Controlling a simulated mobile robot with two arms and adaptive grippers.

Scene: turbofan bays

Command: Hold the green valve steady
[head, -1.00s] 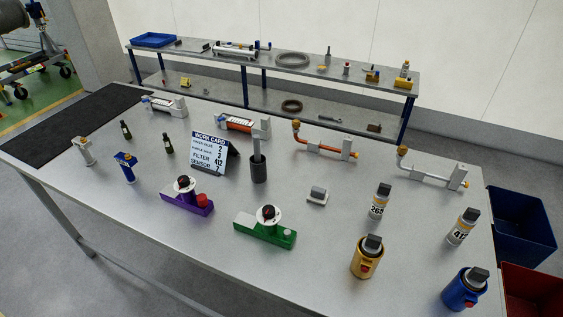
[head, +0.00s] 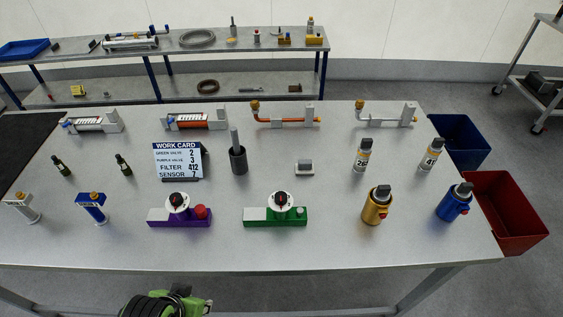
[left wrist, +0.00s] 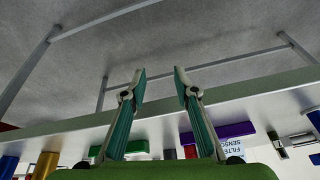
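The green valve (head: 260,217) sits on the grey workbench, right of the purple valve (head: 180,219). It has a white dial with a dark knob, and a small green button block at its right end. In the left wrist view, which looks upside down, the green valve (left wrist: 127,147) shows partly behind a finger. My left gripper (left wrist: 160,78) is open, its two fingers apart with nothing between them. It is in front of the bench's near edge, clear of the valve. My right gripper is in neither view.
A work card (head: 178,160) reads green valve 2, purple valve 3, filter 412, sensor 7. A yellow canister (head: 376,208) and a blue canister (head: 453,204) stand to the right. A red bin (head: 508,212) is beyond the bench's right end. The bench's front strip is clear.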

